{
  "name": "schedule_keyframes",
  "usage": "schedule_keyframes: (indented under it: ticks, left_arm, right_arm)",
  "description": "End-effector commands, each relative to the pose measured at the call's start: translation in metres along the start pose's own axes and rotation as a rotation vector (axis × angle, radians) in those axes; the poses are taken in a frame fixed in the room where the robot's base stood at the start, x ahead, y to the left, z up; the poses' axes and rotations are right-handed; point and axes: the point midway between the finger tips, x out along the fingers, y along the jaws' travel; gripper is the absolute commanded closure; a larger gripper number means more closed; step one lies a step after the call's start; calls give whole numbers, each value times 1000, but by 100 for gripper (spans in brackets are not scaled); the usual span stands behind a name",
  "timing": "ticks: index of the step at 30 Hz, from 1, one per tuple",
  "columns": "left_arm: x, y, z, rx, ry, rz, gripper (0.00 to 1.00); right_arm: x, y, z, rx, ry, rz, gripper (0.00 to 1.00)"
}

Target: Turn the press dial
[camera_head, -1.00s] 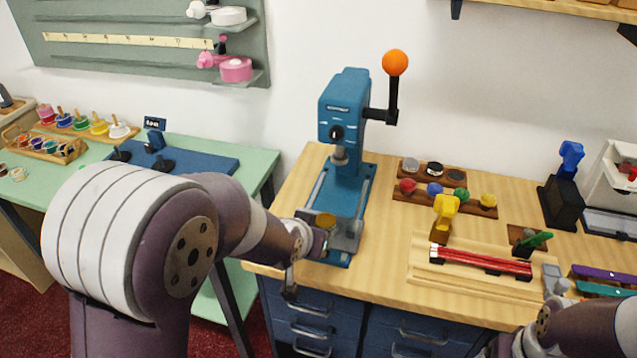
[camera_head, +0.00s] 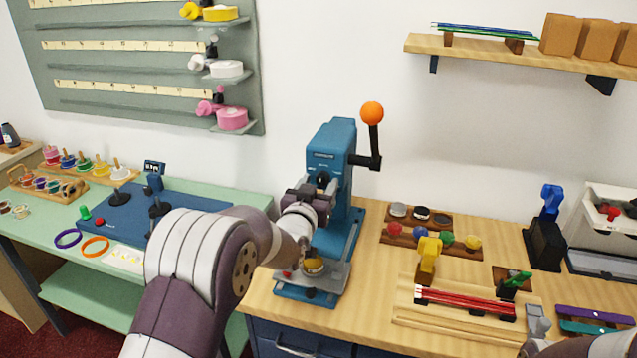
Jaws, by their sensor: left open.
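The blue press (camera_head: 330,150) stands at the left end of the wooden counter, with an orange-balled lever (camera_head: 372,113) on its right side. Its dark dial (camera_head: 322,180) is on the front of the head, partly hidden by my left gripper. My left gripper (camera_head: 318,192) is open, right at the front of the press head by the dial; I cannot tell whether it touches it. A yellow round piece (camera_head: 313,264) sits on the press base, below my left wrist. My right forearm shows at the bottom right corner, with its gripper out of view.
Right of the press are a rack of coloured knobs (camera_head: 435,236), a yellow tool (camera_head: 428,258) and red sticks (camera_head: 464,302). A green table (camera_head: 40,237) with a blue board (camera_head: 113,215) is at left. A wall shelf (camera_head: 485,52) hangs upper right.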

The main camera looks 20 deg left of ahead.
Motion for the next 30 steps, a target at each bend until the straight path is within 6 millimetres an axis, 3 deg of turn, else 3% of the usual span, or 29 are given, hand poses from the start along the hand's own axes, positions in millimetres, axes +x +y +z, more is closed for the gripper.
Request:
schedule_keyframes:
  ticks: [9,15,23,30]
  left_arm:
    - [4,0,1,0,-1,0,43]
    - [4,0,1,0,-1,0,99]
    - [4,0,2,19,-1,0,99]
    - [4,0,4,129,1,0,98]
  right_arm:
    - [0,0,0,0,0,0,19]
    - [0,0,0,0,0,0,19]
    - [3,0,0,0,0,0,19]
    - [19,0,2,0,0,0,19]
